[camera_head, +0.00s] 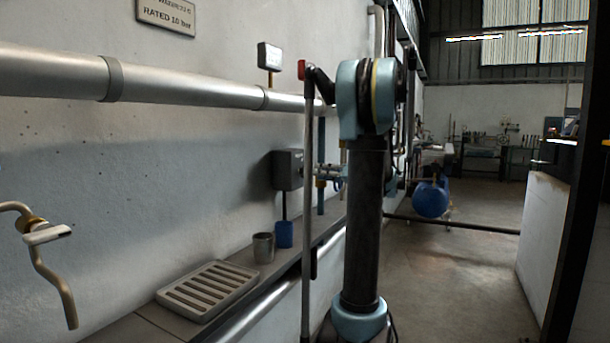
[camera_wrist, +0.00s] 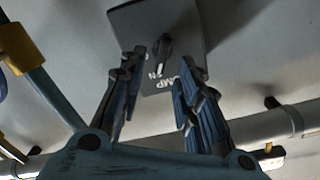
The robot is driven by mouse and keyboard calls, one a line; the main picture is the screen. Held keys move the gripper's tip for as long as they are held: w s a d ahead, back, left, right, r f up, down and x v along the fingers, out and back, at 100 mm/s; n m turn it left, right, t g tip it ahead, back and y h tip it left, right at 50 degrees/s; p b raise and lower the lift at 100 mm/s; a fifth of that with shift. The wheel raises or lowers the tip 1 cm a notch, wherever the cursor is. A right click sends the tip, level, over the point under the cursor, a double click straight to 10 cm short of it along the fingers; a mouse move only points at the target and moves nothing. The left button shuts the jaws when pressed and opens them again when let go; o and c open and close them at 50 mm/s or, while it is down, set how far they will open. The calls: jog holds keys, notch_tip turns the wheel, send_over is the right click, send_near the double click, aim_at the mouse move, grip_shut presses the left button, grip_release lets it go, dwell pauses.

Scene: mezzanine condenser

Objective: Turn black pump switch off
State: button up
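The switch is a dark plate (camera_wrist: 185,25) in the wrist view, with white lettering that reads PUMP and a partly hidden second word. A black knob (camera_wrist: 162,48) sits on the plate, lying roughly along the picture's vertical. My gripper (camera_wrist: 162,60) is open, with one finger on each side of the knob and plate lettering. No finger clearly touches the knob. In the head view a dark grey box (camera_head: 288,169) on the wall appears to be the switch.
A pipe (camera_head: 190,85) runs along the wall above. A ledge holds a slatted tray (camera_head: 210,290), a metal cup (camera_head: 263,248) and a blue cup (camera_head: 284,234). A bent tap (camera_head: 45,235) is at left. Open floor (camera_head: 470,270) lies to the right.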

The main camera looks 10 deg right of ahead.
aim_at(306, 173)
jog(key=shift+x, duration=3.6)
grip_shut()
